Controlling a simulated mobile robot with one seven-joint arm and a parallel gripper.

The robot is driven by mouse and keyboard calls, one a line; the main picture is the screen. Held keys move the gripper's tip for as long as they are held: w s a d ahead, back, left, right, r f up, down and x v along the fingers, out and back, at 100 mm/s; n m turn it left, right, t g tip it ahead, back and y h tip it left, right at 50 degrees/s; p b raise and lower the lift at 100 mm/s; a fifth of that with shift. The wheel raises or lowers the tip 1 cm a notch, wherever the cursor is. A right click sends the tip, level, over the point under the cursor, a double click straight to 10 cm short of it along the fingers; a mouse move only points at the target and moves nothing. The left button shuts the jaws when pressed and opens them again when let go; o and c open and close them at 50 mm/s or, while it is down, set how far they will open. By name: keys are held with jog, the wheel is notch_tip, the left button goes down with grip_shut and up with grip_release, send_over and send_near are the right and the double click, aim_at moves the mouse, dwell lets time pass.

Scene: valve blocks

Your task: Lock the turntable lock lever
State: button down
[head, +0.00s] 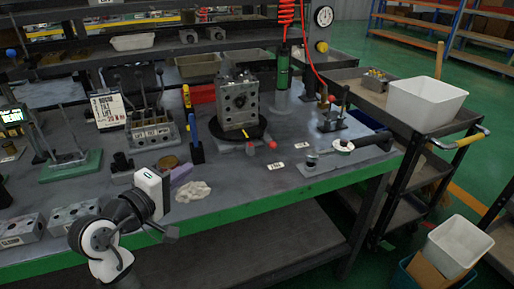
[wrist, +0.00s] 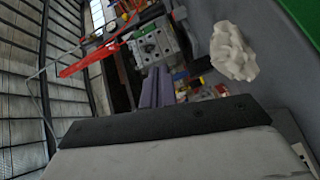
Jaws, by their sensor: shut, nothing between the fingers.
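The turntable (head: 262,128) is a black disc on the bench in the head view, with a grey valve block (head: 240,105) standing on it. A lock lever with a red ball knob (head: 272,145) sticks out to the right at the turntable's front edge. The wrist view also shows a grey block (wrist: 155,45); I cannot make out the lever there.
Blue and yellow upright tools (head: 195,140) stand left of the turntable. A clamp fixture (head: 343,147) is on the right.

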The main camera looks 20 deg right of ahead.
jog(key=shift+s+d+f+g, duration=0.3)
jog(key=shift+d+f+g, duration=0.1)
jog(key=shift+d, duration=0.1)
jog(key=shift+s+d+f+g, duration=0.3)
jog(key=shift+d+g, duration=0.1)
jog(key=shift+d, duration=0.05)
jog(key=x, duration=1.3)
jog(key=r+p+x, duration=0.1)
jog(key=x, duration=0.6)
jog(key=shift+d+f, duration=0.1)
jog(key=shift+d, duration=0.25)
jog(key=shift+s+d+f, duration=0.1)
jog(key=shift+d, duration=0.45)
jog(key=shift+s+d+f, duration=0.15)
jog(key=shift+d, duration=0.45)
jog(key=shift+s+d+f, duration=0.1)
jog(key=shift+d, duration=0.45)
jog(key=shift+d+p, duration=0.2)
jog(key=shift+p, duration=0.25)
